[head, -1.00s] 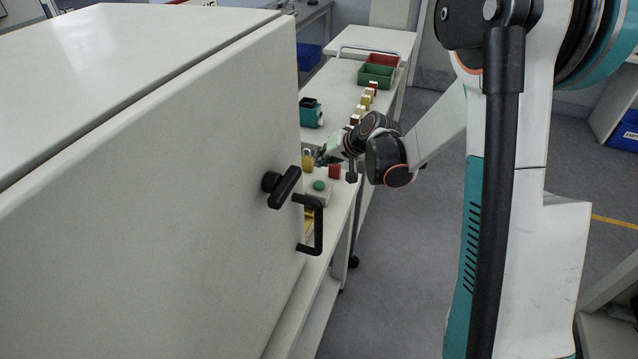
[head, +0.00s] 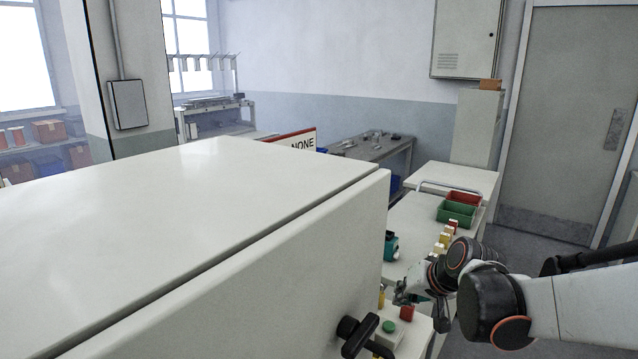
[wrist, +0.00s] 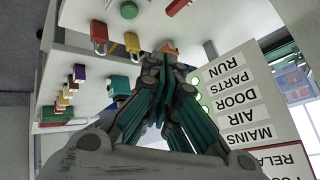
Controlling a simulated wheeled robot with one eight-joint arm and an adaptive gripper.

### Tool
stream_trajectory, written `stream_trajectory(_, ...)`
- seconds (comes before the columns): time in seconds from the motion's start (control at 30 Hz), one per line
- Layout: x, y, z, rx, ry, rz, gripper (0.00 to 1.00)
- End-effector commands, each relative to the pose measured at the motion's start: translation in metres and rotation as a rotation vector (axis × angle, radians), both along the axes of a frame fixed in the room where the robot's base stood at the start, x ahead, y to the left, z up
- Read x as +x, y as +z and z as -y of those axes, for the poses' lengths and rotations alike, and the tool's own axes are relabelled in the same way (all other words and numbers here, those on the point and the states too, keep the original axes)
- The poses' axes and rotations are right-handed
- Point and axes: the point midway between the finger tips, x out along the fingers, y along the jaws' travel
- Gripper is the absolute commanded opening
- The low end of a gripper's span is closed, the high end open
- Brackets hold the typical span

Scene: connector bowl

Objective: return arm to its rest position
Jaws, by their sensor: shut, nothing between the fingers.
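My gripper (head: 403,294) is at the right in the head view, over the bench next to the white cabinet (head: 250,260). In the wrist view my gripper (wrist: 160,100) points away from the camera with its fingers together, and nothing is held. A red padlock (wrist: 98,38) and a yellow padlock (wrist: 132,44) show beyond the fingertips. My arm comes in from the right edge of the head view.
The cabinet's black handle (head: 358,335) sticks out near my gripper. A green button (head: 388,326) and a red block (head: 407,312) are on the bench. Green (head: 456,213) and red (head: 463,198) bins stand farther back. A labelled panel (wrist: 245,110) is close to the fingers.

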Motion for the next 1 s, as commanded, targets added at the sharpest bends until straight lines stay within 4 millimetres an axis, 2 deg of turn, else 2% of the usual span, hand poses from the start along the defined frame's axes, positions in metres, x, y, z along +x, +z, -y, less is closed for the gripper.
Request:
stream_trajectory(0.1, -0.034, 0.019, -0.004, -0.046, 0.010, -0.004, 0.00)
stream_trajectory(0.3, -0.090, 0.041, -0.006, -0.126, 0.025, -0.010, 0.00)
stream_trajectory(0.5, -0.147, 0.052, -0.005, -0.206, 0.039, -0.012, 0.00)
stream_trajectory(0.7, -0.200, 0.052, -0.001, -0.286, 0.053, -0.011, 0.00)
stream_trajectory(0.83, -0.226, 0.049, 0.003, -0.326, 0.061, -0.010, 0.00)
stream_trajectory(1.0, -0.243, 0.046, 0.006, -0.357, 0.065, -0.007, 0.00)
